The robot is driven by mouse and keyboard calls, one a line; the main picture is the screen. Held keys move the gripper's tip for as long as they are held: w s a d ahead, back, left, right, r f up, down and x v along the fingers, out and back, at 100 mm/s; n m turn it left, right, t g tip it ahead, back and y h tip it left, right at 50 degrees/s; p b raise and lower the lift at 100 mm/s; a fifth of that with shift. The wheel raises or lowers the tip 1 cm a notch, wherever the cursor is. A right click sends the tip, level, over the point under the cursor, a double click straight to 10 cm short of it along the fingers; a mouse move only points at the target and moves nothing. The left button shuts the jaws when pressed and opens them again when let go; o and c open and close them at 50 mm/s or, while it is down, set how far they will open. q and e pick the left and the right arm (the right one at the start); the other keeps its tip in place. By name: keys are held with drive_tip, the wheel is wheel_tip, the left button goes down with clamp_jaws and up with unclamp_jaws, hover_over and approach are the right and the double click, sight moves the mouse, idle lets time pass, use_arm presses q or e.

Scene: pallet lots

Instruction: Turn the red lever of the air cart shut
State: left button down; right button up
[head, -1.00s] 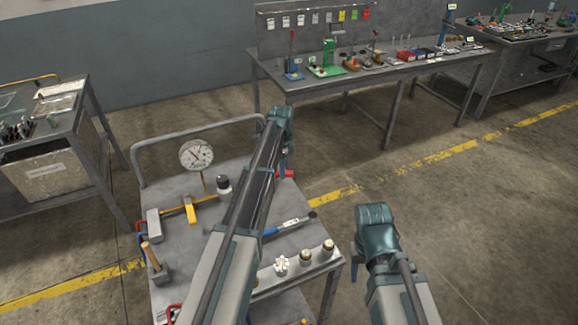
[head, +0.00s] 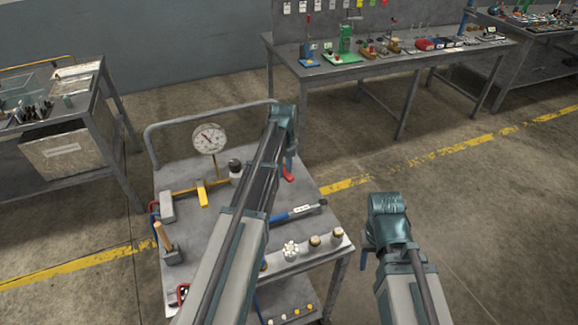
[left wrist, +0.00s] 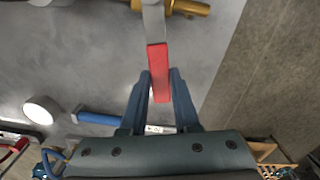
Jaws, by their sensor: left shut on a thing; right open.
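The air cart (head: 225,225) is a grey wheeled table with a push handle, below my left arm. Its red lever (head: 287,174) shows at the far right part of the top, beside my left gripper (head: 289,160). In the left wrist view the red lever (left wrist: 159,80) lies between the two fingers of my left gripper (left wrist: 160,74), which is shut on it. The lever's grey stem reaches up to a brass fitting (left wrist: 188,7). My left arm hides much of the pipe in the head view. My right gripper (head: 372,262) is open and empty, right of the cart.
A round gauge (head: 209,138), a yellow handle (head: 202,194), a blue-handled tool (head: 292,213) and a mallet (head: 170,250) are on the cart. A workbench (head: 390,62) stands behind, another table (head: 85,125) at left.

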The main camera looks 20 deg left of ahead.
use_arm(q)
drive_tip(key=shift+s+a+m, duration=0.4)
drive_tip(key=shift+s+m, duration=0.05)
drive_tip(key=shift+m, duration=0.3)
drive_tip(key=shift+s+a+m, duration=0.35)
drive_tip(key=shift+s+m, duration=0.1)
drive_tip(key=shift+m, duration=0.3)
drive_tip(key=c, duration=0.6)
unclamp_jaws()
drive_tip(key=shift+c, duration=0.2)
drive_tip(key=shift+r, duration=0.15)
wheel_tip(320, 180, up, 14)
drive_tip(key=p, duration=1.3)
drive_tip(key=shift+f+p, duration=0.2)
drive_tip(key=shift+p, duration=0.2)
